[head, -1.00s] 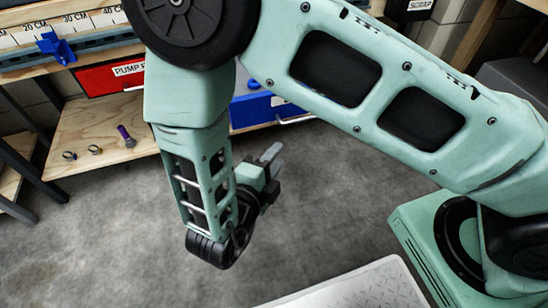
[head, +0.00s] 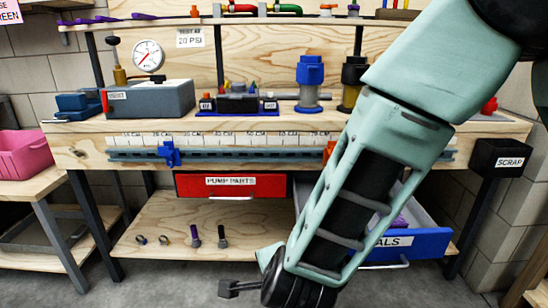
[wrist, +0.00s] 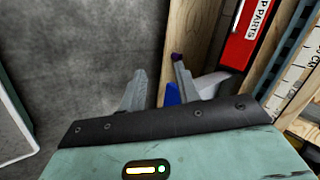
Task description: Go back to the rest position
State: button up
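My gripper (head: 268,256) is low in the head view, in front of the lower shelf; most of it is hidden by my arm or cut off by the lower edge. In the wrist view, my gripper (wrist: 159,78) shows its two grey fingers spread apart with nothing between them. My forearm slants down from the upper right across the bench front.
The wooden workbench (head: 80,143) carries a gauge (head: 149,56) and grey vise-like box (head: 150,98). The red drawer (head: 262,185) is shut. A blue drawer (head: 430,243) stands open behind my arm. The lower shelf (head: 140,250) holds rings and bolts. A scrap bin (head: 498,158) hangs right.

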jog(key=s+r+n+g+y, duration=0.3)
jog(key=s+r+n, duration=0.15)
jog(key=n, duration=0.25)
jog(key=s+d+r+n+g+h+p, duration=0.1)
jog(key=s+d+r+n+g+h, duration=0.2)
jog(key=s+d+n, duration=0.35)
jog(key=s+d+r+n+g+h+p, duration=0.1)
jog(key=s+d+r+n+g+h, duration=0.1)
jog(key=s+d+r+n, duration=0.35)
notch_tip(320, 180, up, 28)
jog(key=d+n+p, duration=0.1)
jog(key=d+p, duration=0.1)
jog(key=p, duration=2.7)
jog(key=shift+s+d+n+y, duration=0.2)
jog(key=shift+s+n+y, duration=0.1)
jog(key=shift+n, duration=0.1)
